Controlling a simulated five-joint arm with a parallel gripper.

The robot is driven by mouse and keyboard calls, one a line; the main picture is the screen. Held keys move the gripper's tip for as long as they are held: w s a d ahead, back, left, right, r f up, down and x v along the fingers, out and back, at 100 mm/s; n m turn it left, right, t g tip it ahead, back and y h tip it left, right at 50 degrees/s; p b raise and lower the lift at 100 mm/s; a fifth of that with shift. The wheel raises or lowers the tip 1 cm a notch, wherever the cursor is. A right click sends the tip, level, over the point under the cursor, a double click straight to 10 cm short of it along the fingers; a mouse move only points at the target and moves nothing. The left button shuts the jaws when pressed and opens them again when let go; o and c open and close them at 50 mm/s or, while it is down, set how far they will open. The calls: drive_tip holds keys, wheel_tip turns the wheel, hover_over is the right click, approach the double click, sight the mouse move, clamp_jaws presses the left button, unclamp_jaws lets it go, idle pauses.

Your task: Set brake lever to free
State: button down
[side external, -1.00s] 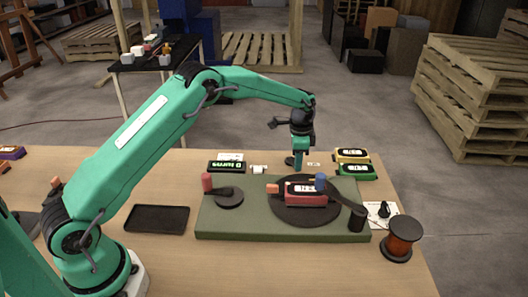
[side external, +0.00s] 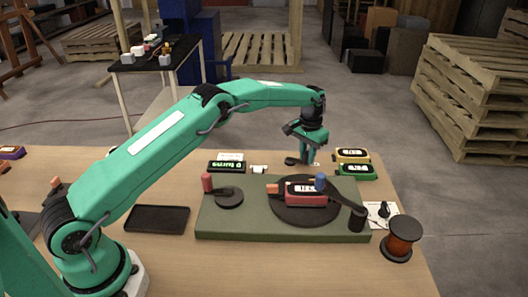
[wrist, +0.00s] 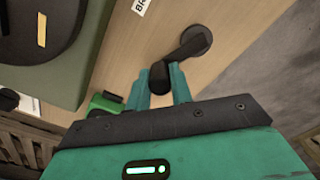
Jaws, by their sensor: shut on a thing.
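The brake lever (wrist: 181,53) is a black arm with a round pivot (wrist: 197,40) and a rounded knob at its free end. In the wrist view, the fingers of my gripper (wrist: 160,76) stand on either side of the knob and are shut on it. A white label with partly cut-off lettering (wrist: 141,5) lies near the lever. In the side view, the lever's dark pivot (side external: 291,160) shows behind the green board, and my gripper (side external: 306,156) is just to its right. The knob is hidden there by the fingers.
The green board (side external: 240,222) carries a dark turntable (side external: 283,213) with a red device (side external: 306,197) on it. Yellow (side external: 352,155) and green (side external: 356,172) devices lie right of my gripper. A black tray (side external: 157,219) and a spool (side external: 402,238) stand nearer the front.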

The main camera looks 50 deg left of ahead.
drive_tip(key=shift+w+r+n, duration=0.1)
drive_tip(key=shift+w+n, duration=0.1)
drive_tip(key=shift+n, duration=0.1)
drive_tip(key=c, duration=1.2)
unclamp_jaws()
drive_tip(key=shift+c, duration=0.2)
wheel_tip(320, 180, up, 8)
drive_tip(key=shift+f, duration=0.25)
drive_tip(key=shift+r, duration=0.15)
